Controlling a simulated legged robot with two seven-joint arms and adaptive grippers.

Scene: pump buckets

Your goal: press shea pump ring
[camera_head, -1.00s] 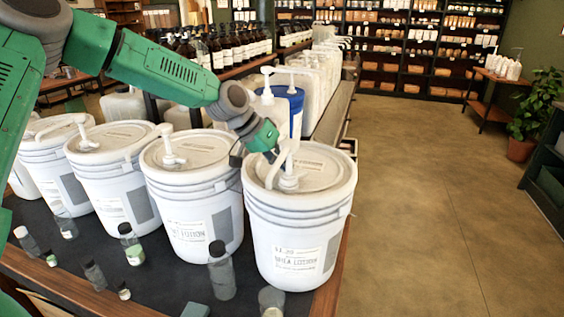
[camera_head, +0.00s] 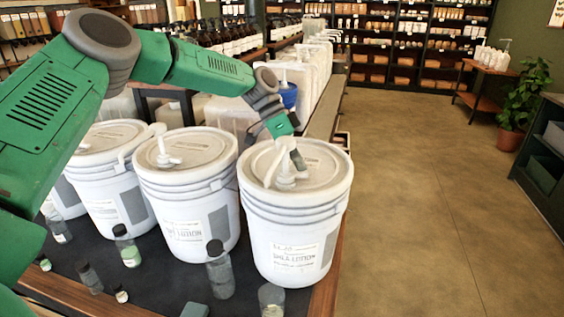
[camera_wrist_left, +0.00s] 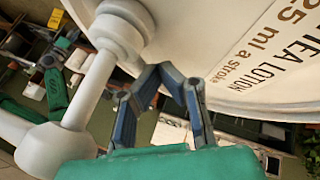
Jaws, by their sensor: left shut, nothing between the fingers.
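The shea bucket (camera_head: 318,218) is white with a "SHEA LOTION" label and stands at the right end of the row. Its white pump (camera_head: 285,180) rises from the pale lid (camera_head: 325,165). In the left wrist view the pump's round white part (camera_wrist_left: 122,28) and slanting stem (camera_wrist_left: 92,88) are close on the left. My left gripper (camera_head: 298,162) is over the lid, just beside and behind the pump head. In the wrist view its dark blue fingers (camera_wrist_left: 160,72) meet with nothing between them, right of the pump. I cannot tell whether they touch it. My right gripper is out of view.
Another white pump bucket (camera_head: 188,195) stands close to the left, with more beyond. Small bottles (camera_head: 220,268) stand along the dark table's front. White jugs (camera_head: 315,72) stand behind. The floor (camera_head: 425,190) at right is clear.

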